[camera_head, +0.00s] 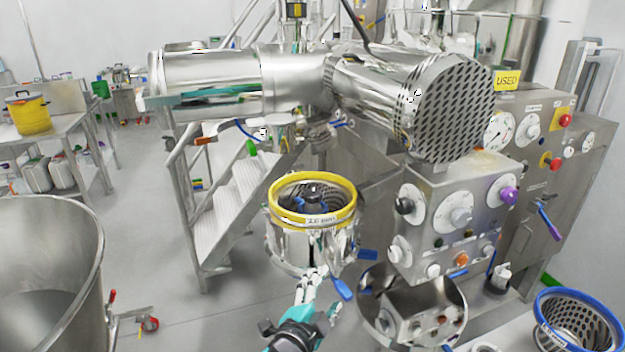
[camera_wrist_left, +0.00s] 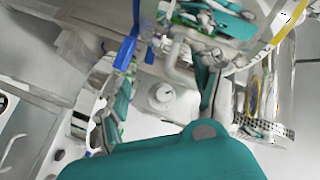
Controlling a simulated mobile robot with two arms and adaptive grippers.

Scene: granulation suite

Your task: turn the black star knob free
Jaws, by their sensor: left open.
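A dark knob-like part (camera_head: 314,192) sits inside the steel vessel (camera_head: 306,240) with a yellow rim. It is too small to tell whether it is star-shaped. I cannot make out a black star knob there. My right gripper is out of view.
A blue lever (camera_head: 341,288) hangs at the vessel's lower right, close to my left gripper. A steel bowl (camera_head: 452,305) stands under the control box. A blue-rimmed basket (camera_head: 580,320) is at lower right. The large perforated cylinder (camera_head: 450,110) overhangs the box.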

